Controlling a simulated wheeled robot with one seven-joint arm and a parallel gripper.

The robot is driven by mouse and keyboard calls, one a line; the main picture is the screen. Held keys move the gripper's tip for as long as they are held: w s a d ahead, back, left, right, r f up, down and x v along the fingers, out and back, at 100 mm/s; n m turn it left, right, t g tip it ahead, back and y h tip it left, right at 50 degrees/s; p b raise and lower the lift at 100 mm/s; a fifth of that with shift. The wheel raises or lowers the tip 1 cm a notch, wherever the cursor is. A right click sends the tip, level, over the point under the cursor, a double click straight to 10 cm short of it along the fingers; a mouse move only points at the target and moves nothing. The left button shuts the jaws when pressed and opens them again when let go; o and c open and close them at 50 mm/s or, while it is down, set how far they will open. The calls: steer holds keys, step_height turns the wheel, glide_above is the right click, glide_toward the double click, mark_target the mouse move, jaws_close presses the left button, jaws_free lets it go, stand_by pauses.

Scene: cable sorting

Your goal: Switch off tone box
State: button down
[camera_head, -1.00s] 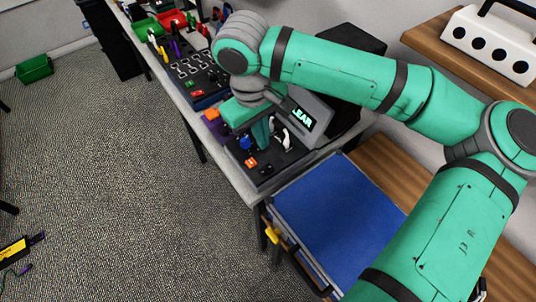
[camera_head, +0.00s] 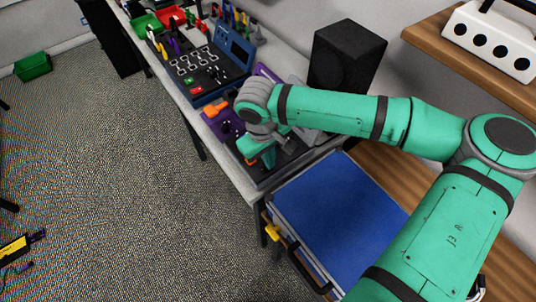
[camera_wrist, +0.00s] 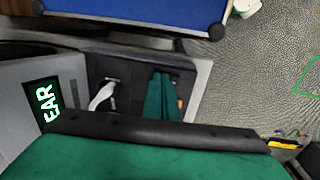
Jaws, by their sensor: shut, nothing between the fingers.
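The tone box is a dark panel (camera_wrist: 105,70) with a grey sloped housing and a lit screen (camera_wrist: 43,104). The wrist view shows the green letters "EAR" on the screen; the rest is cut off. A white lever (camera_wrist: 102,95) stands on the panel. My gripper (camera_wrist: 162,98) has its green fingers together over the panel, to the right of the lever and apart from it in the picture. In the head view my gripper (camera_head: 266,157) is low over the box, and my arm hides the screen and most of the panel.
A blue-topped case (camera_head: 335,215) lies just in front of the bench. A black speaker (camera_head: 345,58) stands behind my arm. A purple unit with an orange part (camera_head: 215,109) and a dark connector board (camera_head: 195,68) lie further along. Open carpet is at left.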

steer(key=shift+f, duration=0.1)
stand_by(0.3)
steer(key=shift+d+f+g+y, duration=0.15)
steer(key=shift+f+g+y, duration=0.15)
steer(key=shift+f+y, duration=0.15)
steer(key=shift+s+a, duration=0.1)
steer(key=shift+a, duration=0.1)
steer(key=shift+s+a+r, duration=0.1)
steer(key=shift+s+a, duration=0.4)
steer(key=shift+a, duration=0.2)
